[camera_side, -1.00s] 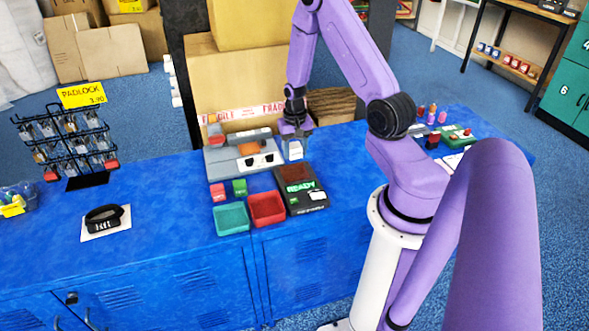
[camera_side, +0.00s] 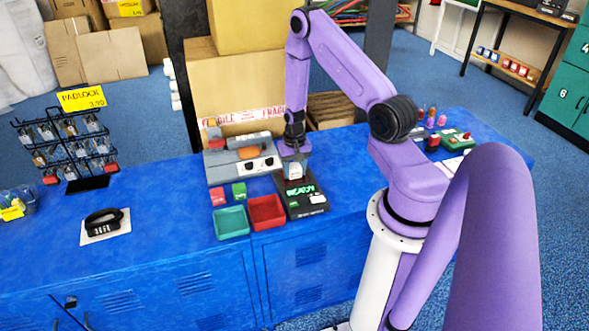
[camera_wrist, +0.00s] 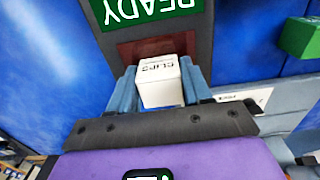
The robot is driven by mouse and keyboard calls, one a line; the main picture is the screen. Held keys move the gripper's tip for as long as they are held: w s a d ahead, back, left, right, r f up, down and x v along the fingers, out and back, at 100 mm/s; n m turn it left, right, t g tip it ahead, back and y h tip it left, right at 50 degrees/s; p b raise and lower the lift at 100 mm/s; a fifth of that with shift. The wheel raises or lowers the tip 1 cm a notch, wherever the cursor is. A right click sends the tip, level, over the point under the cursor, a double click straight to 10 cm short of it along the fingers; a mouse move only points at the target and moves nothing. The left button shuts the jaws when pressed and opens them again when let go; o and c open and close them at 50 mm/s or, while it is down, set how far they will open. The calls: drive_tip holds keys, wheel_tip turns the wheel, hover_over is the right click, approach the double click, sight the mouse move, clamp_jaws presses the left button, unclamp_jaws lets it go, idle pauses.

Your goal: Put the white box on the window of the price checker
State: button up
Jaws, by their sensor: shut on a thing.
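The white box (camera_wrist: 161,84), printed "CLIPS", is between the fingers of my gripper (camera_wrist: 160,88) in the wrist view. In the side view my gripper (camera_side: 295,163) points down, shut on the white box (camera_side: 294,171). The box is at the back part of the price checker (camera_side: 306,207), a dark unit with a green "READY" display (camera_side: 301,189). In the wrist view the dark red window (camera_wrist: 150,47) shows partly behind the box, next to the display (camera_wrist: 148,10). I cannot tell whether the box touches the window.
A teal tray (camera_side: 231,222) and a red tray (camera_side: 266,211) stand at the front left of the price checker. A red box (camera_side: 218,197) and a green box (camera_side: 239,190) are behind them. A grey machine (camera_side: 240,162) stands close to my gripper's left.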

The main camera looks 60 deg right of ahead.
drive_tip(key=shift+f, duration=0.1)
drive_tip(key=o, duration=1.1)
drive_tip(key=shift+c, duration=0.2)
